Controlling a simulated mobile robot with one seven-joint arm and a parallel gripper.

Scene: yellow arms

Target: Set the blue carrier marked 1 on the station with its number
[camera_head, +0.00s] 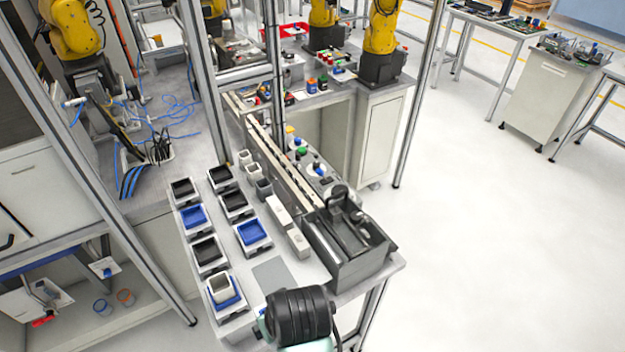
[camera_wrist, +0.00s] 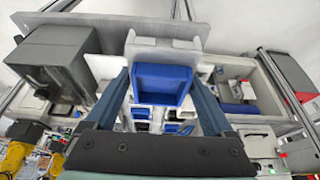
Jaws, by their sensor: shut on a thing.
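In the wrist view, a blue open-topped carrier (camera_wrist: 163,78) sits between the two fingers of my gripper (camera_wrist: 161,90), which is shut on it. A pale part lies right behind the carrier; I cannot tell whether they touch. No number is legible on it. In the head view, my dark wrist (camera_head: 301,315) is at the table's front edge and hides the fingers and the held carrier. Two rows of white stations stand to its left. Blue carriers sit at the left row (camera_head: 193,216) and the right row (camera_head: 253,233). Their numbers cannot be read.
A white cup-like box (camera_head: 221,288) stands in a blue carrier at the near left. Black-topped stations (camera_head: 207,252) fill other places. A grey flat plate (camera_head: 273,273) lies bare on the table. A dark grey machine (camera_head: 348,245) stands at the right, beside a long rail (camera_head: 280,165).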

